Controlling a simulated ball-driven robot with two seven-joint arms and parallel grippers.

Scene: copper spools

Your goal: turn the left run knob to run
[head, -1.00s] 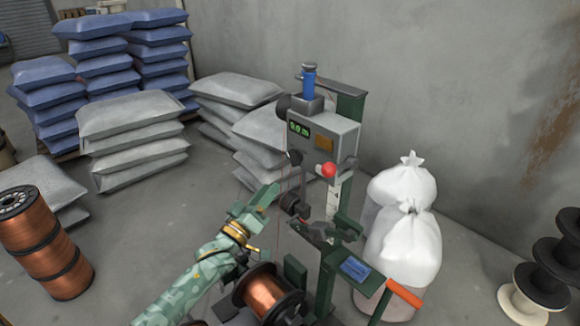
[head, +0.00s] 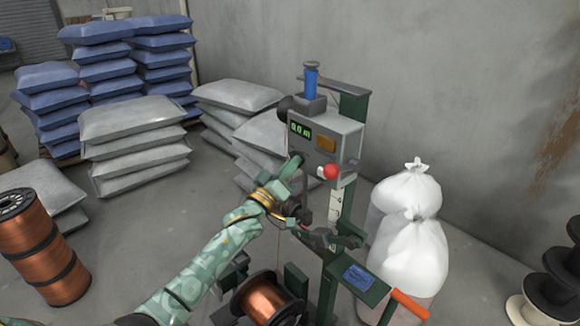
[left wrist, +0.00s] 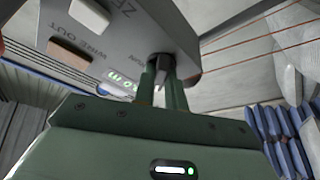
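A grey machine box (head: 335,135) stands on a green post, with a green-lit display (head: 299,129) on its front. My left gripper (head: 294,162) reaches up to the lower left of that front and hides the run knob in the head view. In the left wrist view, the dark run knob (left wrist: 159,65) sits beside the lettering RUN. The two green fingers of my left gripper (left wrist: 160,92) are close together, one on each side of the knob's grip, and look closed on it. My right gripper is not in view.
A red button (head: 328,171) sticks out right of my left gripper. A copper spool (head: 268,298) lies below my left forearm. White sacks (head: 408,245) stand right of the machine. Grey bags (head: 135,145) and blue bags (head: 55,105) are stacked behind left.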

